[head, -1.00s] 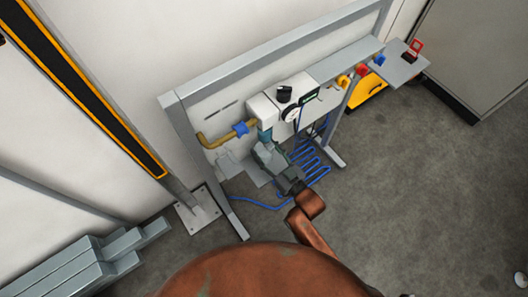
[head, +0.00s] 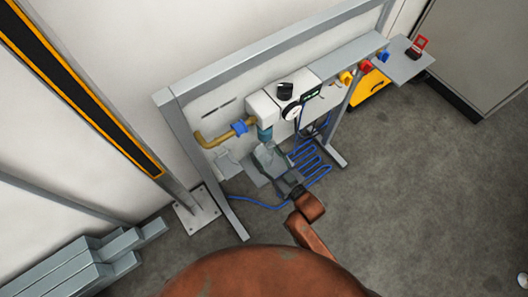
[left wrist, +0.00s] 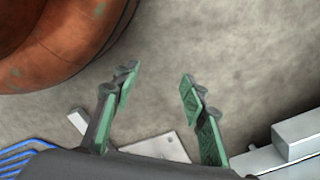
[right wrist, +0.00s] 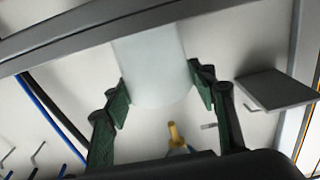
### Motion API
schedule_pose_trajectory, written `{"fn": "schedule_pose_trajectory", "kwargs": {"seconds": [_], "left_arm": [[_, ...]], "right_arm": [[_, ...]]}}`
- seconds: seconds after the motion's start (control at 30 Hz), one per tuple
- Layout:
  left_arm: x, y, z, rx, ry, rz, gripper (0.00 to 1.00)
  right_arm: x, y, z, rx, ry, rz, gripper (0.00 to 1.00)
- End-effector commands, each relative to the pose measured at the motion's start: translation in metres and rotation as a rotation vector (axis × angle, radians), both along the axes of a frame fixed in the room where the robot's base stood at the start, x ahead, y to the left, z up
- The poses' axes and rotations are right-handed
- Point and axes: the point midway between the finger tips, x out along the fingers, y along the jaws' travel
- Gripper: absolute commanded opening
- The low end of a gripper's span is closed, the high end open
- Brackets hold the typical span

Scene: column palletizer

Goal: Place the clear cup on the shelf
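The clear cup (right wrist: 153,65) is a pale translucent cylinder between the two fingers of my right gripper (right wrist: 163,90) in the right wrist view. The fingers stand on both sides of it with no clear gap, but whether they press on it I cannot tell. In the head view the cup (head: 265,133) shows as a teal-tinted piece under the white unit, with my right gripper (head: 272,158) just below it. A small grey shelf plate (right wrist: 277,90) is right of the cup in the right wrist view. My left gripper (left wrist: 158,80) is open and empty over the floor.
The white unit with gauge and black knob (head: 285,92) sits on a grey metal frame (head: 270,52). A yellow pipe with blue handle (head: 239,127) is to its left. Blue hoses (head: 310,165) hang below. A grey side plate (head: 403,68) carries a red padlock.

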Motion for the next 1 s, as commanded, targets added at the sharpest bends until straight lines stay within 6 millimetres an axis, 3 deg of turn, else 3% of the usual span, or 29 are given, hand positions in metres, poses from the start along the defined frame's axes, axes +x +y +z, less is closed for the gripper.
{"fn": "schedule_pose_trajectory", "kwargs": {"seconds": [0.17,0.57,1.0], "left_arm": [[0.0,0.0,0.0,-0.001,0.0,0.0,0.4],[0.0,0.0,0.0,0.0,-0.006,0.0,0.4],[-0.043,0.011,-0.048,0.013,0.004,-0.012,0.4]], "right_arm": [[0.0,0.0,0.0,0.0,0.0,0.0,0.66],[-0.005,-0.004,0.003,-0.001,0.0,0.0,0.66],[-0.072,-0.053,0.005,-0.003,0.0,0.001,0.66]]}}
